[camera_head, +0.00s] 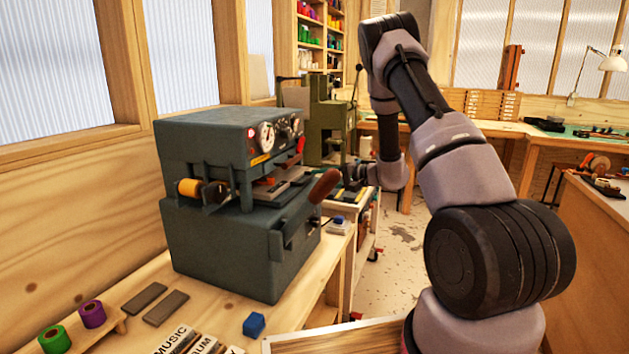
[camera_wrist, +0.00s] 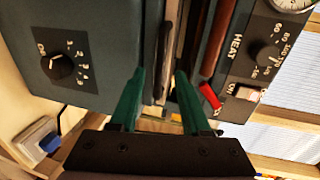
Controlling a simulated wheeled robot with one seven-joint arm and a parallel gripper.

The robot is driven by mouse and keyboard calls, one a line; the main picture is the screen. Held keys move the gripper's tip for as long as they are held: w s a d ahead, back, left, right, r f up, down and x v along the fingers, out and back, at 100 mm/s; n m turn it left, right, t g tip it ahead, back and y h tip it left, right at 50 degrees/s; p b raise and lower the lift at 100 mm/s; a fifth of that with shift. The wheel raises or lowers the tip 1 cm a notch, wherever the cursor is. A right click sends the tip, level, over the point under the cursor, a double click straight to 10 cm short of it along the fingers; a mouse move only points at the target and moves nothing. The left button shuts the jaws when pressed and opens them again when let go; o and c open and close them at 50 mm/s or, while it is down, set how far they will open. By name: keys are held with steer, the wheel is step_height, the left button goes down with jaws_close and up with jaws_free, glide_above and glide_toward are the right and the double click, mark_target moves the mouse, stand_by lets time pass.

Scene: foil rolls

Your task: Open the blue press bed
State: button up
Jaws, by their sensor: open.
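The blue-grey press (camera_head: 235,235) stands on the wooden bench at the left, with round gauges on its upper part. Its bed (camera_head: 272,192) lies in the gap between the upper and lower housing. A brown handle (camera_head: 324,186) sticks out at the front, and a red lever (camera_head: 299,147) sits above it. In the wrist view, the lower housing (camera_wrist: 85,25) is at left and the HEAT panel (camera_wrist: 262,62) at right. My gripper (camera_wrist: 160,98) is open and empty, its green fingers pointing at the gap. A red-tipped bar (camera_wrist: 209,94) is just right of the right finger. I cannot tell whether the fingers touch anything.
A green machine (camera_head: 330,120) and a small cart (camera_head: 362,235) stand behind. Type blocks, a blue block (camera_head: 254,324) and foil rolls (camera_head: 92,314) lie on the near bench. Another bench (camera_head: 590,230) is at right, with open floor between.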

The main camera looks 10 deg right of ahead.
steer(key=shift+x, duration=1.2)
jaws_close()
stand_by(0.6)
